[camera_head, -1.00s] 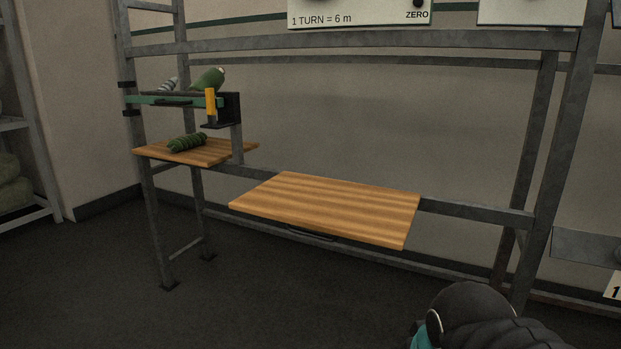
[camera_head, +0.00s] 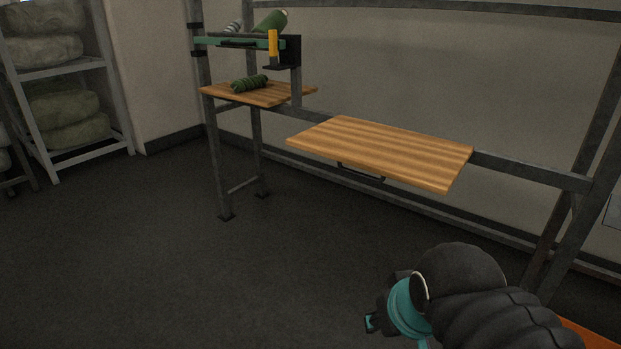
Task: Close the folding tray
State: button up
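The folding tray (camera_head: 385,150) is a striped wooden board standing out level from the metal frame, in the middle right of the view. A dark bar handle (camera_head: 361,173) hangs below its front edge. My arm, black with a teal band, reaches in from the lower right. The end of my gripper (camera_head: 370,322) shows only as a small dark and teal piece, low in the view, well in front of and below the tray and apart from it. Its fingers are not clear enough to tell open from shut.
A smaller wooden shelf (camera_head: 258,94) at the left holds a green yarn roll (camera_head: 249,83). Above it is a green rail (camera_head: 235,43) with a yellow handle (camera_head: 273,43). A rack (camera_head: 70,70) with bundles stands far left. The dark floor (camera_head: 150,260) before the frame is clear.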

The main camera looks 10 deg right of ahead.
aim_at(433, 164)
jog(key=u, duration=1.65)
jog(key=k, duration=0.9)
jog(key=z, duration=1.25)
jog(key=i, duration=0.5)
jog(key=z, duration=0.05)
